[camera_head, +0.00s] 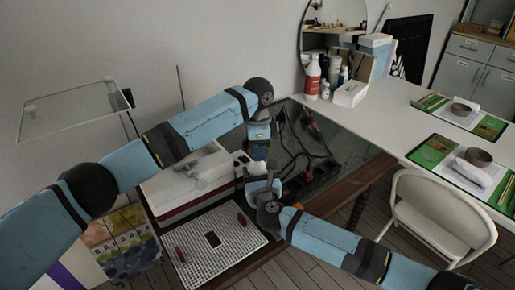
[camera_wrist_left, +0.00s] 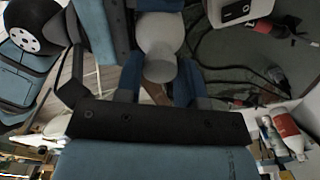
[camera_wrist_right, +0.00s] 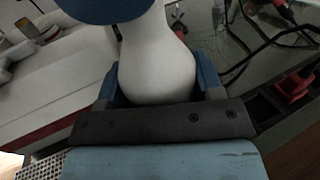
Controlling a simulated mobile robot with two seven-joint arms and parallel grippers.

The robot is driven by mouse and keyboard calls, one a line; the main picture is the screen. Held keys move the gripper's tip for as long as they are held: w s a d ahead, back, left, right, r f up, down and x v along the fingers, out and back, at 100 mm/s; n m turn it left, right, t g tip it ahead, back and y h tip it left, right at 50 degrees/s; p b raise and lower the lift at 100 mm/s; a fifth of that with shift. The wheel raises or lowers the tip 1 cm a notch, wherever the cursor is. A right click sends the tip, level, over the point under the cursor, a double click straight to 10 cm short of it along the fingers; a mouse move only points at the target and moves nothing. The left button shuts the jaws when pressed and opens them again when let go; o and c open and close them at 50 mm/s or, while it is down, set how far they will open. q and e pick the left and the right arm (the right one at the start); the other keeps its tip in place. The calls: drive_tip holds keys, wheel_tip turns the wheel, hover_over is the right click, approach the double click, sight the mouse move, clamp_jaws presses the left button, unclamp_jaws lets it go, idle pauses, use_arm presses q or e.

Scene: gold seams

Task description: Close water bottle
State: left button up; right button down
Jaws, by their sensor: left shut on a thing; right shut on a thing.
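A white, rounded water bottle (camera_head: 256,168) is held between my two grippers, above the desk edge in the head view. My right gripper (camera_wrist_right: 157,92) is shut around its wide white body (camera_wrist_right: 155,60) in the right wrist view. My left gripper (camera_wrist_left: 160,85) has its blue fingers on both sides of a pale piece with a narrower near end (camera_wrist_left: 160,68) in the left wrist view. It looks like part of the bottle, but I cannot tell a separate cap. A dark blue rounded shape covers the top of the bottle in the right wrist view; I cannot tell what it is.
Below are a dark glass desk top (camera_head: 345,155) with cables and a power strip (camera_head: 310,180), a white case (camera_head: 185,185) and a white grid panel (camera_head: 215,245). A red-labelled bottle (camera_head: 312,77) stands on the white table (camera_head: 385,110). A chair (camera_head: 440,215) stands at right.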

use_arm(q)
drive_tip(key=m, duration=0.6)
drive_tip(key=shift+m, duration=0.4)
drive_tip(key=m, duration=1.2)
drive_tip(key=shift+m, duration=0.4)
drive_tip(key=m, duration=0.3)
drive_tip(key=shift+m, duration=0.4)
drive_tip(key=m, duration=0.3)
drive_tip(key=shift+m, duration=0.4)
drive_tip(key=o, duration=0.9)
